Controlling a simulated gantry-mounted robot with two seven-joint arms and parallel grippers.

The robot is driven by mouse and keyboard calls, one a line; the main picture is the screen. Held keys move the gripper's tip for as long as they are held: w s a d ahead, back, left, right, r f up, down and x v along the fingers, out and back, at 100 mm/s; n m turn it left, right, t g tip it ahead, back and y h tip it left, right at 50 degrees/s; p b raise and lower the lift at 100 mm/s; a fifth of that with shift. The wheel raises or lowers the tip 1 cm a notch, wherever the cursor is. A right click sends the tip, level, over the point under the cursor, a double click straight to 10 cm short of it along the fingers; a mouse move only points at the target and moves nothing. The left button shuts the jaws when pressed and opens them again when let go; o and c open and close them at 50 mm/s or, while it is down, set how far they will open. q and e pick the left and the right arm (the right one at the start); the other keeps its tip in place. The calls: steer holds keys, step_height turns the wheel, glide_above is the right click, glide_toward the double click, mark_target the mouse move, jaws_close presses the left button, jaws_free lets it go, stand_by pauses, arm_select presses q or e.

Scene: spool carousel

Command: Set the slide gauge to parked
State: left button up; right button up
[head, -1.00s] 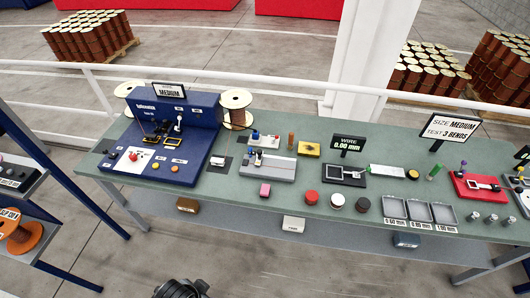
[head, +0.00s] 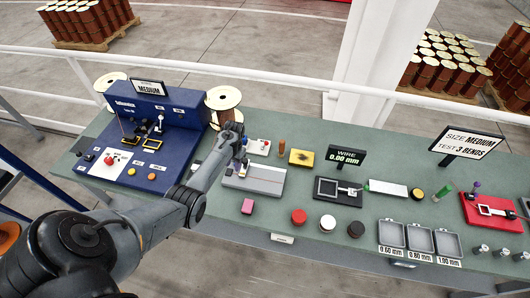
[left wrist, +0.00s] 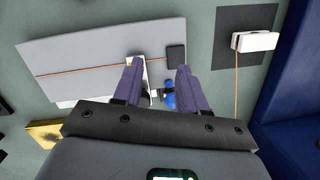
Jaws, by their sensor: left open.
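The black slide gauge (head: 330,190), with a pale sliding part, lies on the green bench in front of the "WIRE 0.00 mm" sign (head: 345,158). I take this to be the slide gauge; its setting is too small to read. My left gripper (head: 241,163) is left of it, over the back of a grey block (head: 262,179). In the left wrist view the left gripper (left wrist: 160,72) is open, its two fingers apart above the block and a white fixture with a blue knob (left wrist: 169,101), partly hidden by the fingers. My right gripper is out of view.
A navy machine (head: 185,110) stands at the left. A red fixture (head: 488,211) is at the right. The bench's front strip is mostly clear.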

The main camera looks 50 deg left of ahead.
mark_target(245, 161)
arm_select(q)
steer(key=w+a+r+t, duration=0.1)
steer(key=w+r+t, duration=0.1)
steer(key=w+r, duration=0.5)
step_height(245, 161, down, 11)
steer(key=b, duration=1.1)
steer(key=shift+s+a+b, duration=0.1)
steer(key=shift+s+b, duration=0.05)
steer(key=shift+b, duration=0.25)
jaws_close()
